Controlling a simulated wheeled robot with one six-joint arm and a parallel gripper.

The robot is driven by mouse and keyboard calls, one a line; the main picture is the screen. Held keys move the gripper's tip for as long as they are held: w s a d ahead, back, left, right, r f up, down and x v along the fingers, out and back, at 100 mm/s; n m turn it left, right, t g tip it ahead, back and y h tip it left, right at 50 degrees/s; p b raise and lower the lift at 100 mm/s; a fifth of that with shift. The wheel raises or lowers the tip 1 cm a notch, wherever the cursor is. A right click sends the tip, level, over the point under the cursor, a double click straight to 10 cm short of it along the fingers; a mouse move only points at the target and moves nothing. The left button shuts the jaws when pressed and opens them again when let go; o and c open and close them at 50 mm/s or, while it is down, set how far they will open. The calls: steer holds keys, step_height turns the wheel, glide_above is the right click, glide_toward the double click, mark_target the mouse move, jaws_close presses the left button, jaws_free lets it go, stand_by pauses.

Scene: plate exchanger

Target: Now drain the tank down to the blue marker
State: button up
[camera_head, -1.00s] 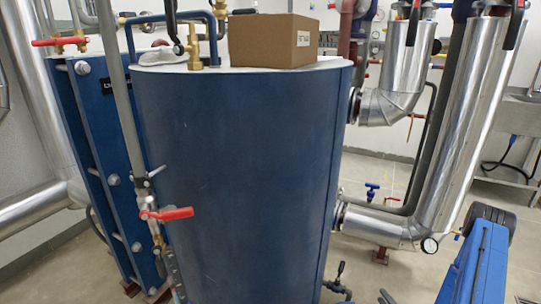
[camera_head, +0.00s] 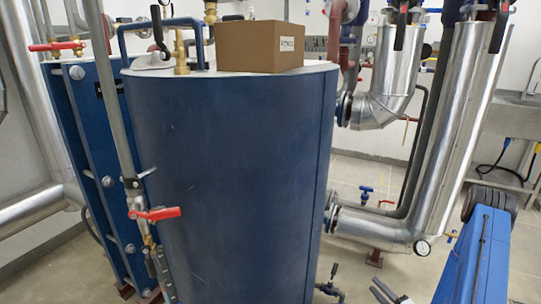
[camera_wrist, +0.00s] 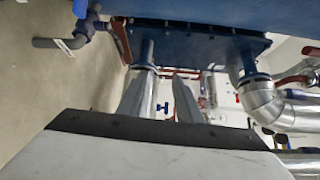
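The large blue tank (camera_head: 230,170) stands in the middle of the head view. A red-lever valve (camera_head: 155,213) is on the pipework at its left front. A small dark-handled valve (camera_head: 330,285) sits at its foot, partly cut by the frame edge. A narrow metal strip (camera_head: 160,268) is at the lower left of the tank; I cannot tell whether it is a level gauge. No blue marker can be made out. In the wrist view my gripper (camera_wrist: 163,88) is open and empty, with a blue-handled valve (camera_wrist: 163,107) seen beyond, between its fingers.
A cardboard box (camera_head: 260,45) rests on the tank top. A blue-handled floor valve (camera_head: 366,190) is behind. In the wrist view, a dark pipe valve (camera_wrist: 75,38) is at upper left.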

steer(key=a+r+n+g+y, duration=0.35)
steer(key=a+r, duration=0.25)
steer(key=r, duration=0.2)
steer(key=a+r+n+g+y, duration=0.2)
steer(key=a+r+y, duration=0.3)
steer(key=r, duration=0.4)
steer(key=s+a+r+n+g, duration=0.6)
steer(key=s+a+r+g, duration=0.3)
steer(key=s+a+r, duration=0.25)
steer(key=s+r+n+g+h, duration=0.1)
steer(key=s+r+g+h, duration=0.2)
steer(key=s, duration=0.4)
steer(key=s+r+n+h, duration=0.2)
steer(key=s+r+h, duration=0.1)
steer(key=s+h, duration=0.3)
steer(key=s+d+r+t+h, duration=0.5)
steer(key=s+d+r+h, duration=0.1)
steer(key=s+d+r, duration=0.1)
steer(key=shift+s+d+r, duration=0.2)
steer(key=shift+d+r, duration=0.1)
steer(key=shift+r, duration=0.15)
steer(key=shift+o, duration=0.8)
steer(key=shift+s+d+r+t, duration=0.15)
steer(key=shift+d+r+t, duration=0.3)
steer(key=shift+t, duration=0.1)
